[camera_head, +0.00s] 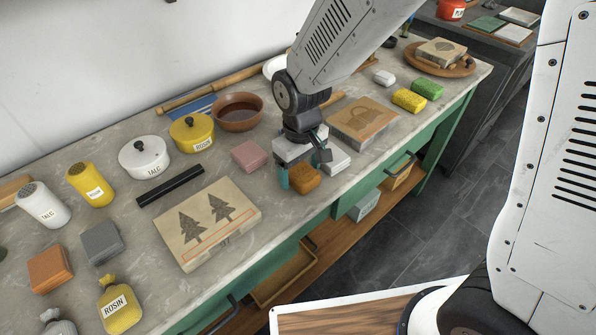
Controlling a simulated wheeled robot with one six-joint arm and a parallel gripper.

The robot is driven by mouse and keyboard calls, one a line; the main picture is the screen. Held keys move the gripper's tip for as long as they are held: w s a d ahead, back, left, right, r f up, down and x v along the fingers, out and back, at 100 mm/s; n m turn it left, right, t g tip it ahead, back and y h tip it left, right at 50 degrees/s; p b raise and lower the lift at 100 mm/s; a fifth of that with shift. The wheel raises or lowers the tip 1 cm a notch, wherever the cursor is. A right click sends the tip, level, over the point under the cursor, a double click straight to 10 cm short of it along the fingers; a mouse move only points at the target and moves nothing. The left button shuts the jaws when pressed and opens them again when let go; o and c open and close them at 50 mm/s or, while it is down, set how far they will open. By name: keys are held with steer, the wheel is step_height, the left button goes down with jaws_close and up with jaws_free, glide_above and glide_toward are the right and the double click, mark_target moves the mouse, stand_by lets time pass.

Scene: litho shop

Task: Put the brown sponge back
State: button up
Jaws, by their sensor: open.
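A brown sponge (305,179) lies on the grey worktop near its front edge, just right of the printing stone with two trees. My gripper (302,172) is directly over it, pointing down and open. One teal-tipped finger shows at the sponge's left side, and the other is at its upper right. I cannot tell whether the fingers touch it. The gripper hides the sponge's back part. A yellow sponge (408,100) and a green sponge (427,90) lie together farther right on the worktop.
A white block (337,160) sits close to the gripper's right. The tree stone (207,222), a pink block (249,156), a brown bowl (238,112) and another stone (362,122) surround the area. An orange-brown block (50,268) and a grey block (102,243) lie at left.

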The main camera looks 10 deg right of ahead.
mark_target(300, 171)
step_height(300, 171, up, 11)
steer(key=s+d+r+m, duration=0.2)
steer(key=s+d+r, duration=0.15)
steer(key=d, duration=0.25)
steer(key=s+d+r+m, duration=0.1)
steer(key=s+d+r, duration=0.25)
steer(key=d, duration=0.25)
steer(key=s+d+r+m, duration=0.1)
steer(key=s+d+m, duration=0.1)
steer(key=s+d, duration=0.2)
steer(key=s+d+r+m+t, duration=0.1)
steer(key=s+d, duration=0.2)
steer(key=s, duration=0.5)
steer(key=shift+d+r+m, duration=0.25)
steer(key=shift+d+m, duration=0.1)
steer(key=shift+m, duration=0.05)
